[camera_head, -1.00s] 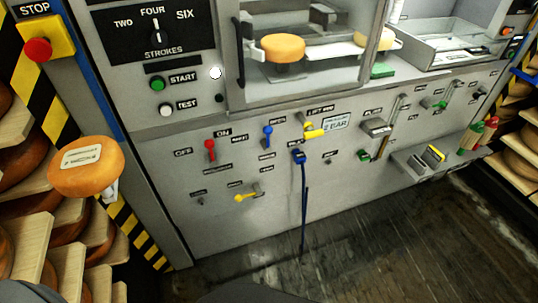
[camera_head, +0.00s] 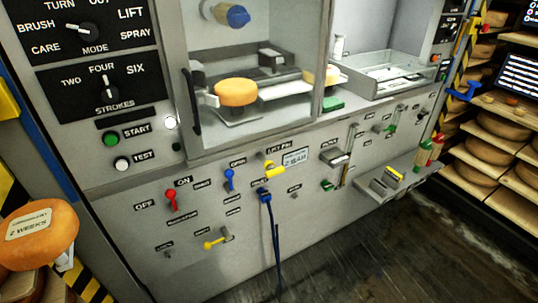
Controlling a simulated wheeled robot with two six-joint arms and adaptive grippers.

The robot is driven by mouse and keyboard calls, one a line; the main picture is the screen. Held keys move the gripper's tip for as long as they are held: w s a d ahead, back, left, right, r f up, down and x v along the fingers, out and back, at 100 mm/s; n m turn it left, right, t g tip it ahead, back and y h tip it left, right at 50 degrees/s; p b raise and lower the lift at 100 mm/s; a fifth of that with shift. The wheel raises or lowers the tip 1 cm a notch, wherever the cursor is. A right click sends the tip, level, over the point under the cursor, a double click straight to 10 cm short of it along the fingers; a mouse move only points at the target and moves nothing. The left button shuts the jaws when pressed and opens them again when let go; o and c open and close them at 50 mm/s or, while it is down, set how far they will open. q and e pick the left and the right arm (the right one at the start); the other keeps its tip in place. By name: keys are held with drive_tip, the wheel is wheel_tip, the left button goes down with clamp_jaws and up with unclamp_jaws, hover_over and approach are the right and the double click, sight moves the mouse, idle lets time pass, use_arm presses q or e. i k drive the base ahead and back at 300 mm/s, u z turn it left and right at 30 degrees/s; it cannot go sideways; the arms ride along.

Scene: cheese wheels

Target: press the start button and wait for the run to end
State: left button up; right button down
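The green START button (camera_head: 110,139) is on the upper left of the grey machine panel, with its START label to the right. A white TEST button (camera_head: 122,164) sits just below it. A white round lamp or button (camera_head: 171,122) is to the right of START and looks bright. Behind the machine's window, an orange cheese wheel (camera_head: 236,92) rests on a support. The STROKES dial (camera_head: 107,93) and the MODE dial (camera_head: 88,30) are above. Neither of my grippers shows in view, and nothing touches the START button.
A cheese wheel labelled 2 WEEKS (camera_head: 40,235) is at the lower left. A red ON/OFF lever (camera_head: 171,200), a blue lever (camera_head: 229,180) and a yellow lever (camera_head: 215,243) are on the lower panel. Cheese shelves (camera_head: 490,150) stand at the right. The dark floor (camera_head: 390,260) is clear.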

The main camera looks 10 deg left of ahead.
sight(110, 139)
drive_tip(key=u, duration=1.35)
